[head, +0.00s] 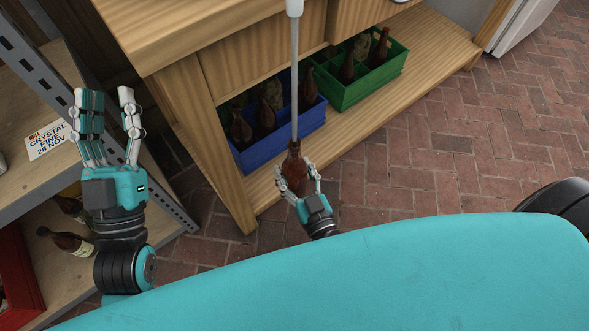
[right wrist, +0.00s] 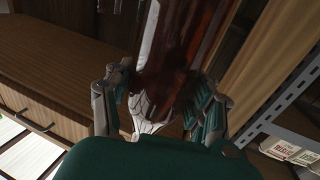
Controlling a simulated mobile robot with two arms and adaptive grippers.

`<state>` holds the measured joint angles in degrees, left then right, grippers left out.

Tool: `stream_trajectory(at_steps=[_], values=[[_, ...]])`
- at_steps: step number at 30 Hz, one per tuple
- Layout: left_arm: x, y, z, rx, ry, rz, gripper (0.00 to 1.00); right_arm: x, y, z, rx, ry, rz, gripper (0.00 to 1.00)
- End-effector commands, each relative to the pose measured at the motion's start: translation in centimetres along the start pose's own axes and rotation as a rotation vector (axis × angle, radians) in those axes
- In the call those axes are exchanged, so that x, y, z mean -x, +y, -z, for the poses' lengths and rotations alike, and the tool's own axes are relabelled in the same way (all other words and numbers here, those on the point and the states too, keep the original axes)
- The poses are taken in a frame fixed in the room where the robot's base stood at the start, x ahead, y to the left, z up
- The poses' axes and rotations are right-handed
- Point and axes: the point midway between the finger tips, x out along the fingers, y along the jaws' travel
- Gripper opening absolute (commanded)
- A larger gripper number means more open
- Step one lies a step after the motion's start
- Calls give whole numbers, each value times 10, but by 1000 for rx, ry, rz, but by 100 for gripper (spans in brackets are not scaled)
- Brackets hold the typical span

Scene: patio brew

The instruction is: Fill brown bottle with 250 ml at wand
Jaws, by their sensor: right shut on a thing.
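The brown bottle (head: 294,165) stands upright in the head view, with the long grey wand (head: 294,80) coming down from above into its mouth. How far the wand reaches inside cannot be seen. My right gripper (head: 299,185) is shut around the bottle's body from the front. In the right wrist view the bottle (right wrist: 185,50) rises between the fingers of my right gripper (right wrist: 160,105), with a pale strip along its side. The liquid level cannot be told. My left gripper (head: 106,115) is empty and raised at the left, fingers pointing up and apart.
A blue crate (head: 285,142) and a green crate (head: 370,85) with brown bottles stand on the wooden bench's low shelf (head: 440,50). A metal rack at the left holds a label card (head: 50,140), lying bottles (head: 68,243) and a red crate (head: 18,275).

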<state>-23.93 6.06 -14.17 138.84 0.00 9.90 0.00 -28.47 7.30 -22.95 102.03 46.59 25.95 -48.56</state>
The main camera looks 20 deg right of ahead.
Motion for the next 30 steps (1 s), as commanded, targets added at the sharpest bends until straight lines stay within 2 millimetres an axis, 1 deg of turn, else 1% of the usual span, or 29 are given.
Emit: stream_trajectory(at_steps=[30], values=[[5, -6, -41, -10, -245, 12, 35, 0, 0, 10, 0, 2, -1, 14]])
